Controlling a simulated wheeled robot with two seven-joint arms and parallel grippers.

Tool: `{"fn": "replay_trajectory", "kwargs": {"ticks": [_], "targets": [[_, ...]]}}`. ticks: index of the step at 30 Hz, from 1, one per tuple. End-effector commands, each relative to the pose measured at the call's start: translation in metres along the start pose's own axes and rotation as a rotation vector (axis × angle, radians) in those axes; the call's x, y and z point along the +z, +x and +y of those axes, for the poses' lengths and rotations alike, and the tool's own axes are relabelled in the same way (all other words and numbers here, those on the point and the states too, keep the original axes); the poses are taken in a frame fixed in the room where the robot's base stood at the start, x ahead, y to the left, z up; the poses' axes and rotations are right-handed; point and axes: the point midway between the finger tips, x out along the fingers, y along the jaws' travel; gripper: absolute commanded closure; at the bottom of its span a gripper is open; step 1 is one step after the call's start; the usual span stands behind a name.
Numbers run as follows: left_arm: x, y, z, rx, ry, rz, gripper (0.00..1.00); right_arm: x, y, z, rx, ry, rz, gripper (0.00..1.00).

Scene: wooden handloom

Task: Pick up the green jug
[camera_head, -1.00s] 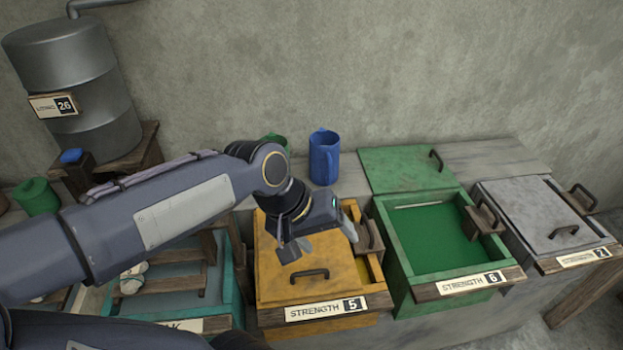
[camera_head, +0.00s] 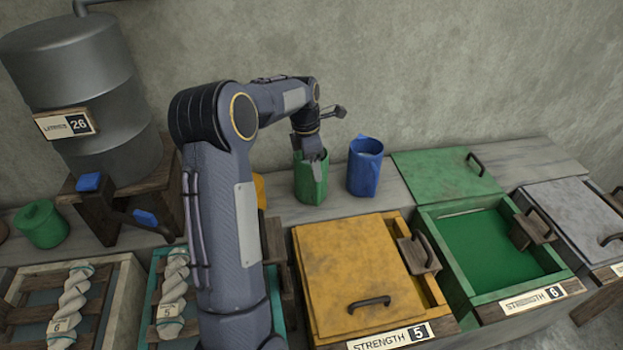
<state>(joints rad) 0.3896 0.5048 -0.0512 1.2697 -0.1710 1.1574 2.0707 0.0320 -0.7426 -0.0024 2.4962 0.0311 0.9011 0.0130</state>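A green jug (camera_head: 311,182) stands on the shelf behind the yellow box, left of a blue jug (camera_head: 364,170). My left gripper (camera_head: 313,152) points down at the green jug's rim, overlapping its top. One finger shows against the upper part of the jug. The other finger is hidden, so I cannot tell whether the gripper is open or shut on the rim. The jug appears upright on the shelf. My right gripper is not in view.
A second green vessel (camera_head: 42,224) stands at far left, near a metal barrel (camera_head: 85,95) on a wooden stand. In front are a yellow lidded box (camera_head: 352,270), an open green box (camera_head: 480,250) and a grey lidded box (camera_head: 572,215). Trays with white twisted skeins lie at lower left.

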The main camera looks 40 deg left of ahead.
Motion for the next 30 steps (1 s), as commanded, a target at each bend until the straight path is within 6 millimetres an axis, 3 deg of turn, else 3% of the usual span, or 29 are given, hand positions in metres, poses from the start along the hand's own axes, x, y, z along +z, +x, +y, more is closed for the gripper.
{"fn": "replay_trajectory", "kwargs": {"ticks": [10,20,30], "targets": [[-0.003,0.047,0.002,-0.002,0.002,0.001,0.3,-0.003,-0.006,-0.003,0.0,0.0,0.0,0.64],[-0.002,0.054,0.002,0.001,0.003,-0.001,0.31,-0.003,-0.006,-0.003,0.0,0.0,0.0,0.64],[-0.002,0.054,0.002,0.0,0.003,0.0,0.76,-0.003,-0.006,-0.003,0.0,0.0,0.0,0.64]]}}
